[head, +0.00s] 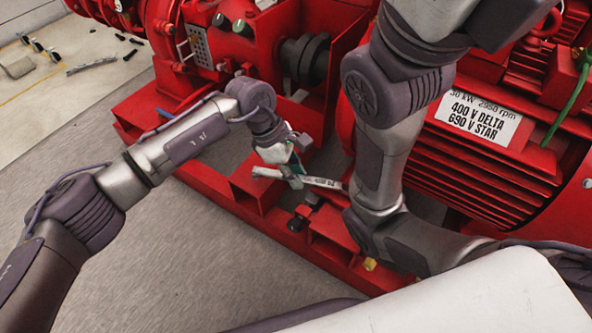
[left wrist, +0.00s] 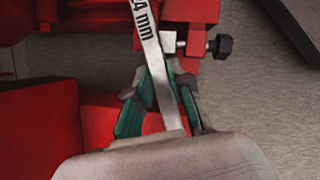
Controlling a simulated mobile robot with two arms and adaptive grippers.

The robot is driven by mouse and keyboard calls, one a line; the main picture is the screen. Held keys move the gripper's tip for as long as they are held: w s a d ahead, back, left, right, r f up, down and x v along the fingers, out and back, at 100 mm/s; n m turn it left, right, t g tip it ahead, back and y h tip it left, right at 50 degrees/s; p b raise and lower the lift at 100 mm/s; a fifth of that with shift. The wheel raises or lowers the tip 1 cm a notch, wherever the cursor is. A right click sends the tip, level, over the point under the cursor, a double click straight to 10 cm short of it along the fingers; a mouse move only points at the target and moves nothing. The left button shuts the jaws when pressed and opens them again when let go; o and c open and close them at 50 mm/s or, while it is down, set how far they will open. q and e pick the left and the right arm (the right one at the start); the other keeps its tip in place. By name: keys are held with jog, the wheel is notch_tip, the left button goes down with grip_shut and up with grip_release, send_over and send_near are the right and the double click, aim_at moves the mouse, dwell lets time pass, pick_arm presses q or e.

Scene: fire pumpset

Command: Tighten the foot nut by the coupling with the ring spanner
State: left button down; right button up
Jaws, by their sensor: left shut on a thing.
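The ring spanner (head: 322,182) is a flat silver bar with dark lettering. It also shows in the left wrist view (left wrist: 149,38), where "4 mm" can be read and its far end runs out at the top edge. My left gripper (head: 294,170) is shut on the spanner, with green-padded fingers (left wrist: 157,98) either side of it. The spanner's right end reaches toward the motor's foot, beside my right arm. I cannot tell whether its ring is around a nut; the foot nut is not visible. The dark coupling (head: 304,62) lies above. My right gripper is out of view.
The red base frame (head: 250,190) runs beneath. A black-headed bolt (left wrist: 220,46) stands close right of the spanner. The red motor (head: 480,150) fills the right side, behind my right arm. Loose tools (head: 90,65) lie on the pale surface at left.

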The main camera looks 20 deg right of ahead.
pick_arm(q)
jog(key=shift+r, duration=0.2)
jog(key=shift+r+p, duration=1.65)
jog(key=shift+r, duration=0.8)
